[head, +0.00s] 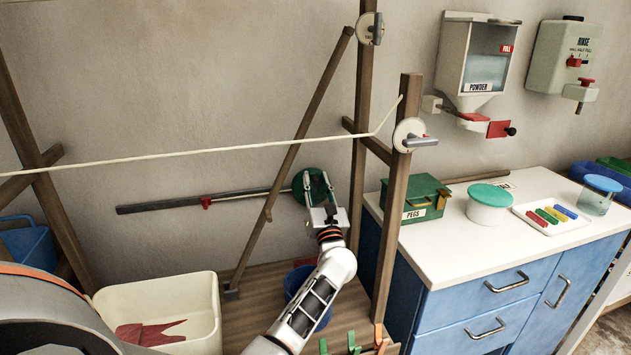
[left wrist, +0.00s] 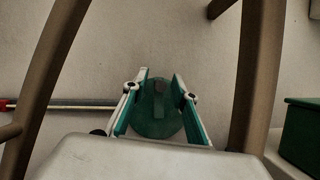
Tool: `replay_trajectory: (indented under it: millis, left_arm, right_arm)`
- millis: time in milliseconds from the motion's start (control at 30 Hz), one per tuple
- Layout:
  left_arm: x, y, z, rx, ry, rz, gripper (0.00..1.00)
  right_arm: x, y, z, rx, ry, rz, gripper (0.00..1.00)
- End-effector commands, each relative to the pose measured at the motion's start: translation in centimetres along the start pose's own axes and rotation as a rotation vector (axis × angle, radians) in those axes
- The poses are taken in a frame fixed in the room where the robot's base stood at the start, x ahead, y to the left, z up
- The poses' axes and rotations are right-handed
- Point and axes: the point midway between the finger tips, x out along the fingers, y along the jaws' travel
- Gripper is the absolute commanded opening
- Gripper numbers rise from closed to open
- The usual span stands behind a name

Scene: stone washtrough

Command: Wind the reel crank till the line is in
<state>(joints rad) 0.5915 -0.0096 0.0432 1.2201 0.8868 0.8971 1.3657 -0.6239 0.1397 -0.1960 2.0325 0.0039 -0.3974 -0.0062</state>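A dark green disc (head: 299,188) is on the wall at the right end of a long dark bar. A pale line (head: 200,152) runs from the left to the right wooden post. White round fittings with small handles (head: 408,135) (head: 369,28) sit on the posts. My right gripper is not in view.
Wooden posts (head: 392,200) stand close to the right of my left arm. A white tub (head: 158,290) with red cloth and a blue bucket (head: 296,280) are below. A blue cabinet (head: 470,290) carries a green pegs box (head: 432,190) and a lidded white tub (head: 489,208).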

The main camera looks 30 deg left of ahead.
Motion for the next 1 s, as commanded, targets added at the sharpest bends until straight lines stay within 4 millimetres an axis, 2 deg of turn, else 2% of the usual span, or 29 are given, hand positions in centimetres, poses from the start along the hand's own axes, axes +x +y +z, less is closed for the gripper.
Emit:
replay_trajectory:
  millis: [100,367,467,500,767,1000]
  left_arm:
    - [0.6,0.0,0.0,0.001,0.001,0.0,0.28]
    - [0.7,0.0,-0.1,0.001,0.001,0.0,0.28]
    - [0.7,0.0,-0.1,0.001,0.001,0.0,0.02]
    - [0.7,0.0,-0.1,0.0,0.001,0.0,0.0]
    - [0.7,0.0,0.0,0.01,0.001,-0.004,0.0]
    - [0.8,-0.4,0.3,0.094,0.001,-0.038,0.0]
  right_arm:
    - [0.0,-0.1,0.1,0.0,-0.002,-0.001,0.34]
    - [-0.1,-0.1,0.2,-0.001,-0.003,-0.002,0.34]
    - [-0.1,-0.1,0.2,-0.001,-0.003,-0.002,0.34]
    - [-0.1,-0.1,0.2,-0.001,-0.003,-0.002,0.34]
    - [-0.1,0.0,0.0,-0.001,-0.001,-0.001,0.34]
    - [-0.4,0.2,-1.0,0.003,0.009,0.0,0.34]
